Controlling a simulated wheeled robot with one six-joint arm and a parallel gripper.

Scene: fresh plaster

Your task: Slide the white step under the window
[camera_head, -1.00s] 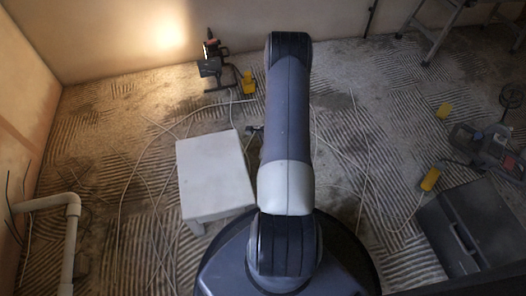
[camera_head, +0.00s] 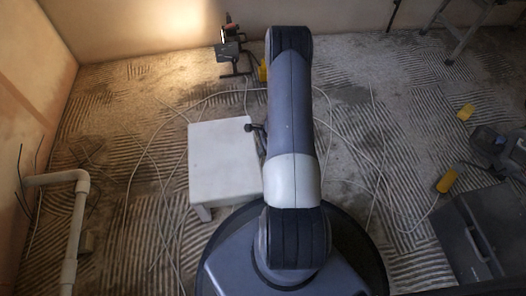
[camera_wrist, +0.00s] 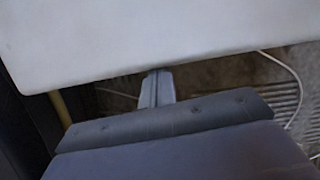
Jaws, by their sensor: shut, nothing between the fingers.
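The white step (camera_head: 222,165) stands on the ridged floor, left of my arm. Its flat top faces up and one short leg shows at its near left corner. In the wrist view its pale surface (camera_wrist: 150,35) fills the upper part. My gripper (camera_head: 257,128) shows in the head view as a small dark shape at the step's far right edge, partly behind my arm. In the wrist view my gripper (camera_wrist: 157,88) is shut with nothing in it, close below the step's edge. I cannot tell whether they touch. No window is in view.
A work lamp (camera_head: 231,50) stands near the back wall, which is lit. Thin cables (camera_head: 150,160) run across the floor around the step. A white pipe (camera_head: 76,225) stands at the left. A dark toolbox (camera_head: 465,240) and a power tool (camera_head: 490,140) lie at the right.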

